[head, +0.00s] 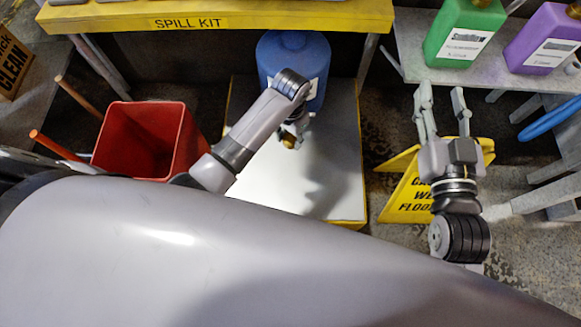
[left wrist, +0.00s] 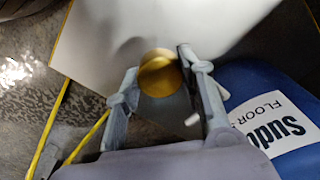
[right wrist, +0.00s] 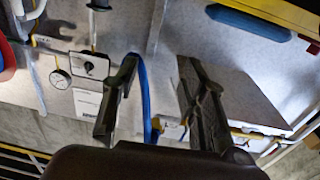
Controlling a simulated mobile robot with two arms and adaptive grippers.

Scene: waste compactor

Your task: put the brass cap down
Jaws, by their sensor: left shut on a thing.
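The brass cap (head: 289,142) is small, round and golden. My left gripper (head: 294,134) is shut on it, over the white top of a low yellow-edged platform (head: 290,190). In the left wrist view the cap (left wrist: 159,73) sits between the two fingertips (left wrist: 160,80), with the white surface behind it. I cannot tell whether the cap touches that surface. A blue jug (head: 305,52) stands on the far part of the platform, right beyond my left gripper. My right gripper (head: 441,94) is open and empty at the right; its spread fingers (right wrist: 155,75) also show in the right wrist view.
A red bucket (head: 150,140) stands left of the platform. A yellow wet-floor sign (head: 410,195) is below my right gripper. A green bottle (head: 465,28) and a purple bottle (head: 545,40) stand on a shelf at right. The near part of the platform's white top is clear.

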